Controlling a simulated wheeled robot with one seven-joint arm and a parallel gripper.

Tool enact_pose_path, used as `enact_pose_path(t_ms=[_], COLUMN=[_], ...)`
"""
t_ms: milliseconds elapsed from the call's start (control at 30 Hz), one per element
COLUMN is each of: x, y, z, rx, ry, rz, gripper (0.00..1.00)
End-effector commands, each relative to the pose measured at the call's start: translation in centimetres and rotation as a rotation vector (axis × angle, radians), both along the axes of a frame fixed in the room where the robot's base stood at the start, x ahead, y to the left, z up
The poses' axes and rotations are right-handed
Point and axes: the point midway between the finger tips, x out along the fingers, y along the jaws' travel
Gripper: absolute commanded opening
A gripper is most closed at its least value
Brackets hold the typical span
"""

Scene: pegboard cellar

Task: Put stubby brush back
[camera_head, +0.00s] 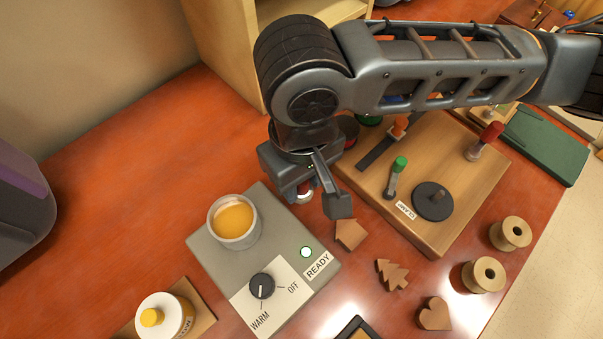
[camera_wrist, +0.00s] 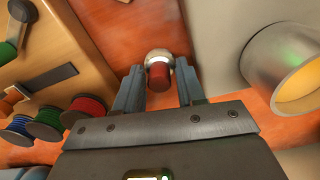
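A short piece with a dark red end and a pale round collar (camera_wrist: 158,70), which may be the stubby brush, shows between my fingertips in the wrist view. In the head view only a bit of it (camera_head: 304,192) shows beside my fingers, over the orange table. My gripper (camera_wrist: 159,76) is open, with a gap on both sides of the piece. In the head view my gripper (camera_head: 312,193) points down between the grey warmer and the wooden board. I cannot tell how deep the piece sits between the fingers.
The grey warmer (camera_head: 215,258) holds a cup of amber liquid (camera_head: 235,222) close by. The wooden board (camera_head: 450,165) carries green-topped (camera_head: 398,170) and red-topped (camera_head: 485,140) pieces. Coloured spools (camera_wrist: 87,106), wooden shapes (camera_head: 350,234) and wooden spools (camera_head: 510,233) lie around.

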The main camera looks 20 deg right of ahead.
Motion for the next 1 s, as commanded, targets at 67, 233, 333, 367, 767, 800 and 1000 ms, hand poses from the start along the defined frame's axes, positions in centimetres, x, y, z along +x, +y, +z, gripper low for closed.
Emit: enact_pose_path(t_ms=[67,233,333,367,767,800,1000], x=[0.0,0.0,0.0,0.0,0.1,0.1,-0.3], y=[0.0,0.0,0.0,0.0,0.1,0.1,-0.4], z=[0.0,0.1,0.1,0.0,1.6,2.5,5.9], rx=[0.0,0.0,0.0,0.0,0.003,0.003,0.002], ry=[-0.001,-0.001,-0.001,-0.001,-0.004,-0.003,-0.003], rz=[0.0,0.0,0.0,0.0,0.001,0.001,0.001], gripper=[0.47,0.5,0.5,0.5,0.5,0.5,0.5])
